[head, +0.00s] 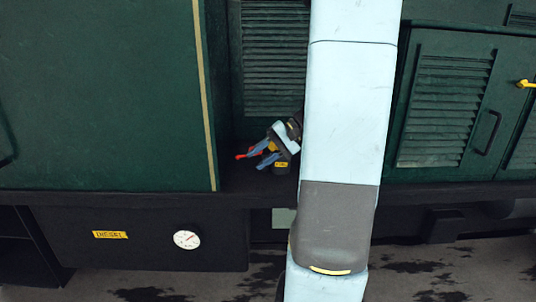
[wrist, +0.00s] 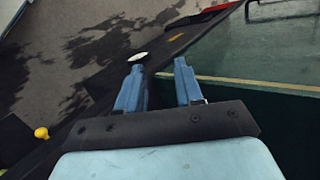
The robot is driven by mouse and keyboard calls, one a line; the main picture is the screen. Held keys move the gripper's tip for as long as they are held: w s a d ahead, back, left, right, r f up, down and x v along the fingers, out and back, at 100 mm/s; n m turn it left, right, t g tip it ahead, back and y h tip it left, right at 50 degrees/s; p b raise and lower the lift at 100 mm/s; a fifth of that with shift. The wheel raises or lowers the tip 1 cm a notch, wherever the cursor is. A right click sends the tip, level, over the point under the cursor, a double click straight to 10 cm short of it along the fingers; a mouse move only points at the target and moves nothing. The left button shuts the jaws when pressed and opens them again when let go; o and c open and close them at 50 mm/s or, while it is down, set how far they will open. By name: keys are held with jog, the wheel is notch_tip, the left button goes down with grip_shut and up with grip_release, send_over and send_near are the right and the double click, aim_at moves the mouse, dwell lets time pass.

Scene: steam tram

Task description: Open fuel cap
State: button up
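My gripper (head: 262,156) is at the recess between the green panels, above the dark ledge, pointing left. In the wrist view its two blue fingers (wrist: 160,68) stand apart with nothing held between them. A small red part (head: 245,155) shows at the fingers in the head view; I cannot tell what it belongs to. A dark tank (head: 140,255) below the ledge carries a yellow DIESEL label (head: 110,235) and a round white gauge (head: 187,240). The gauge (wrist: 138,57) also shows beyond the fingers in the wrist view. I cannot make out a fuel cap; my arm hides part of the scene.
The dark ledge (head: 120,199) runs across below the green side panel (head: 100,95). A yellow knob (wrist: 41,133) shows at lower left in the wrist view. The stained floor is below.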

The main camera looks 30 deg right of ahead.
jog(key=w+d+f+m+t, duration=0.1)
jog(key=d+f+m+t, duration=0.3)
jog(key=d, duration=0.7)
jog(key=d+f+m+t, duration=0.2)
jog(key=d+t, duration=0.4)
jog(key=d, duration=0.5)
jog(key=x, duration=1.4)
jog(key=shift+s+a+f, duration=0.2)
jog(key=shift+a+f, duration=0.1)
jog(key=shift+f, duration=0.1)
jog(key=shift+c, duration=0.2)
jog(key=c, duration=0.6)
jog(key=shift+s, duration=0.1)
grip_shut()
jog(key=shift+f+g, duration=0.15)
jog(key=shift+g, duration=0.15)
